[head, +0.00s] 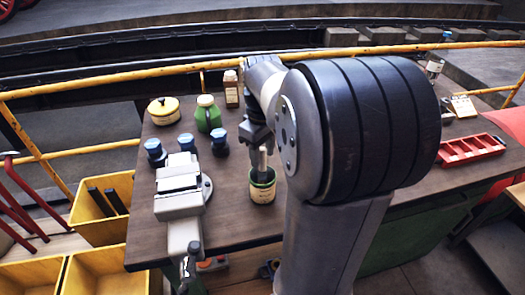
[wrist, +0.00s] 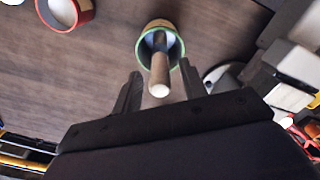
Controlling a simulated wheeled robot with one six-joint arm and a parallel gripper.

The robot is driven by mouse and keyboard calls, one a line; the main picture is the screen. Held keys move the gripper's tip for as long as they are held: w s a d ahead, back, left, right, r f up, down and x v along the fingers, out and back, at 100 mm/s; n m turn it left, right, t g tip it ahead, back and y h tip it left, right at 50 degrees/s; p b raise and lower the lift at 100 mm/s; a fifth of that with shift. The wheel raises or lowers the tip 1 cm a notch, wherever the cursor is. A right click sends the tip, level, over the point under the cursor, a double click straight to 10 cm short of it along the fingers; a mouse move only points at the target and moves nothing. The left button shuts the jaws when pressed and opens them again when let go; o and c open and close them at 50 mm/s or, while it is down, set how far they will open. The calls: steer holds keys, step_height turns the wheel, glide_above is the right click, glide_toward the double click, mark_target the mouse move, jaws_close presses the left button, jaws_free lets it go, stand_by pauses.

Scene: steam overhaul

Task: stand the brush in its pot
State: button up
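The pot (head: 262,192), cream with a green rim, stands upright on the workbench in front of my arm. In the wrist view the pot (wrist: 147,43) is just beyond my fingertips. The brush (head: 262,160) is in the pot with its pale handle sticking up; its lower end is hidden inside. In the wrist view the brush handle (wrist: 159,78) points toward the camera, between the fingers. My gripper (wrist: 160,70) is open, with a gap on both sides of the handle. In the head view my gripper (head: 259,142) is just above the pot.
A grey vise (head: 180,190) stands left of the pot, with several blue-capped jars (head: 155,150) behind it. A green container (head: 207,115) and a yellow tin (head: 164,111) are farther back. A red tray (head: 470,149) lies at right.

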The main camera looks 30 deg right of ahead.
steer(key=shift+o, duration=0.4)
step_height(320, 180, up, 11)
steer(key=shift+f, duration=0.1)
steer(key=shift+f, duration=0.1)
stand_by(0.7)
step_height(320, 180, down, 11)
steer(key=shift+r, duration=0.15)
step_height(320, 180, up, 3)
steer(key=shift+f+p, duration=0.1)
steer(key=shift+p, duration=0.85)
steer(key=shift+r, duration=0.55)
